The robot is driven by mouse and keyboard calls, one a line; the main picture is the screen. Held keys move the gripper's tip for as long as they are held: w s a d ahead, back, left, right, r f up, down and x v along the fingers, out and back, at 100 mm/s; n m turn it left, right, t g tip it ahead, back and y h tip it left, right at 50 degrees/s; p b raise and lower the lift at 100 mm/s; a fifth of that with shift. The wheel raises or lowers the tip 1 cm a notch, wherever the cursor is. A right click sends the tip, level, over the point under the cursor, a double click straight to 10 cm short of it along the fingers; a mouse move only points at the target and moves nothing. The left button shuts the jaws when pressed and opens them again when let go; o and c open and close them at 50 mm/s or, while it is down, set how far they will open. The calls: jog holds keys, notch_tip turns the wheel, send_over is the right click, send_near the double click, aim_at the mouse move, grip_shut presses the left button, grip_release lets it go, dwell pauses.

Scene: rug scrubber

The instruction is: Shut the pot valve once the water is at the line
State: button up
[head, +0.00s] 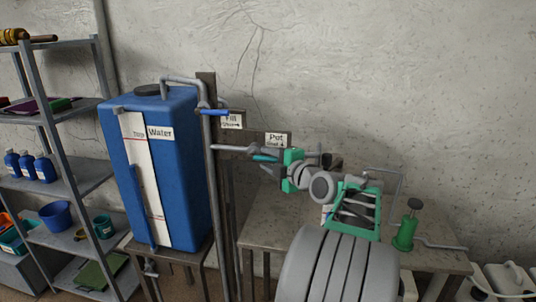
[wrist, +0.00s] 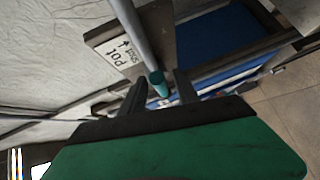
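The pot valve's handle, a grey lever with a teal tip (head: 264,158), is below the "Pot" sign (head: 277,140) with its shut arrow. In the wrist view the teal tip (wrist: 158,82) lies between the two dark fingers of my gripper (wrist: 164,94). The fingers stand apart with gaps beside the tip, so my gripper is open. The blue water tank (head: 183,185) stands at the left with a white gauge strip (head: 137,150). A blue column shows along its lower part. The exact water level against a line is too small to read. My arm partly hides the bench.
A fill valve with a blue handle (head: 215,112) sits above, by its "Fill" sign (head: 232,120). A green hand pump (head: 405,232) stands on the metal bench (head: 258,232). Shelves (head: 62,172) with bottles and tubs are at the left. Pipes and a post run near my gripper.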

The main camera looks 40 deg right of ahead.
jog(key=shift+w, duration=0.2)
grip_shut()
dwell(1.3)
